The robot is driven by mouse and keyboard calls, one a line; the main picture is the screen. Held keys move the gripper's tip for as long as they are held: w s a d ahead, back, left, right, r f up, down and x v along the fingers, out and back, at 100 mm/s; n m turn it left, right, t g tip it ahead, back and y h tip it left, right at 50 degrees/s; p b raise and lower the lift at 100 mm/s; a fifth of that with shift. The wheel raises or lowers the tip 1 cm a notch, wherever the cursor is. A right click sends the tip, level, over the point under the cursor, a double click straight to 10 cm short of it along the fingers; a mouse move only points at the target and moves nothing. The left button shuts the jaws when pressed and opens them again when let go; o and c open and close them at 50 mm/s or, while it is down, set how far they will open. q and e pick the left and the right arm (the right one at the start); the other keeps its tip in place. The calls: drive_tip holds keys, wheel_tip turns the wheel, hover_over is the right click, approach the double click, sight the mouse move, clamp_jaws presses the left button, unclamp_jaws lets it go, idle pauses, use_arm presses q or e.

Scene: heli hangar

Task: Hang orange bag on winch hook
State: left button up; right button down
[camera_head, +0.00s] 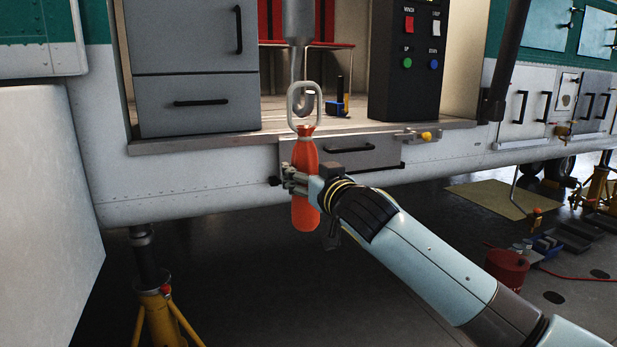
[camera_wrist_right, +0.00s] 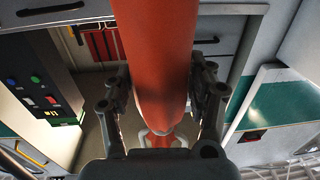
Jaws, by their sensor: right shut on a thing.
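The orange bag (camera_head: 304,205) hangs upright in my right gripper (camera_head: 296,180), with a pale oval ring (camera_head: 291,108) at its top. In the right wrist view the bag (camera_wrist_right: 155,60) fills the space between both fingers of the right gripper (camera_wrist_right: 163,95). The winch hook (camera_head: 303,97) hangs from a grey cylinder (camera_head: 298,22) above the bag. In the head view the ring overlaps the hook; I cannot tell whether the hook passes through it. The left gripper is not in view.
A black control box (camera_head: 407,62) with buttons stands to the right in the open doorway. Grey drawers (camera_head: 195,75) stand left of the hook. The door sill (camera_head: 215,141) runs behind the bag. A yellow jack stand (camera_head: 161,312) is at lower left, and a red can (camera_head: 506,270) is at right.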

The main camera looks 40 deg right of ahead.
drive_tip(key=shift+w+r, duration=0.15)
drive_tip(key=shift+w, duration=0.2)
drive_tip(key=shift+w+d+f+b, duration=0.1)
drive_tip(key=shift+w+f+b, duration=0.15)
drive_tip(key=shift+f+b, duration=0.35)
drive_tip(key=shift+w+d+f+b, duration=0.1)
drive_tip(key=shift+w+f+b, duration=0.15)
drive_tip(key=shift+f+b, duration=0.35)
drive_tip(key=shift+w+f+b, duration=0.1)
drive_tip(key=shift+f+b, duration=0.45)
drive_tip(key=shift+f, duration=0.2)
drive_tip(key=c, duration=0.5)
unclamp_jaws()
drive_tip(key=shift+o, duration=0.8)
drive_tip(key=shift+f, duration=0.25)
drive_tip(key=s+a, duration=0.2)
drive_tip(key=s, duration=1)
drive_tip(key=shift+r, duration=0.15)
